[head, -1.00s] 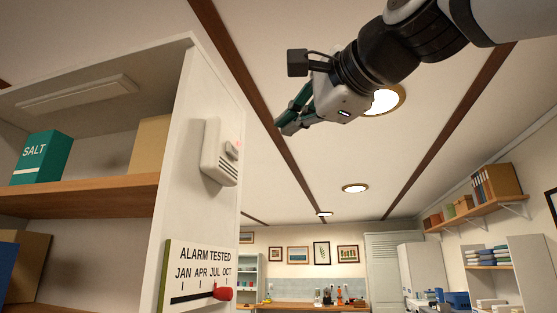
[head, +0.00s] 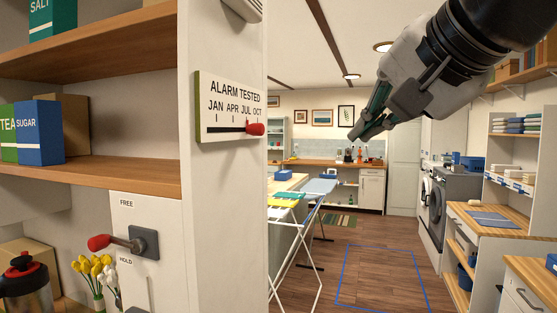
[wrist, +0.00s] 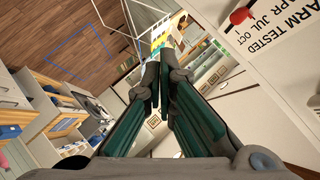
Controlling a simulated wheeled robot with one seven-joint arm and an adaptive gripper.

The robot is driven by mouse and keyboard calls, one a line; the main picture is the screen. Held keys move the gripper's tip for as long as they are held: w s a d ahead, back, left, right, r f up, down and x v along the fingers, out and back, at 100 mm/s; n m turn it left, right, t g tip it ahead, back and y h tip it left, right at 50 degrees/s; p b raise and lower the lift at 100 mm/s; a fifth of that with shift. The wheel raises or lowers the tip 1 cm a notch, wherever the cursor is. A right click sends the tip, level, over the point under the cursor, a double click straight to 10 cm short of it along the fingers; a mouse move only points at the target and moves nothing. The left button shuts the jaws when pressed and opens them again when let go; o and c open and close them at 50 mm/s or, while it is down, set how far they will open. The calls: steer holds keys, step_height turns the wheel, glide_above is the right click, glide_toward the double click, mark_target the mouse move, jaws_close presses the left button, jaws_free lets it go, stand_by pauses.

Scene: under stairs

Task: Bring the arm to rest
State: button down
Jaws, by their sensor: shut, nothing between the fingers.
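My gripper (head: 362,132) is shut and empty. In the head view it hangs in free air right of the shelf unit's end panel, with my arm reaching in from the upper right. In the wrist view the green fingers of my gripper (wrist: 160,75) meet at the tips with nothing between them. The alarm-tested board (head: 231,107) is fixed on the end panel, apart from my gripper, and its red slider knob (head: 255,129) stands at the right end, under OCT. The board also shows in the wrist view (wrist: 270,35), at the upper right.
The shelf unit (head: 90,175) at the left holds boxes, and a red-handled lever (head: 120,243) sits below. A drying rack (head: 297,225) stands on the floor behind the panel. A blue outline (head: 382,247) marks clear floor. Counters and washing machines line the right.

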steer(key=s+d+f+n+g+h, duration=0.1)
steer(key=s+f, duration=0.3)
steer(key=f, duration=0.5)
steer(key=s+d+f+n+g+h, duration=0.1)
steer(key=s+d+f+n+g, duration=0.2)
steer(key=f, duration=0.7)
steer(key=s+d+f+n+g+h, duration=0.1)
steer(key=s+d+f+n+g, duration=0.1)
steer(key=s+f, duration=0.3)
step_height(320, 180, down, 5)
steer(key=shift+d+r+n+b, duration=0.15)
steer(key=shift+d+n+b, duration=0.15)
steer(key=shift+d+n, duration=0.2)
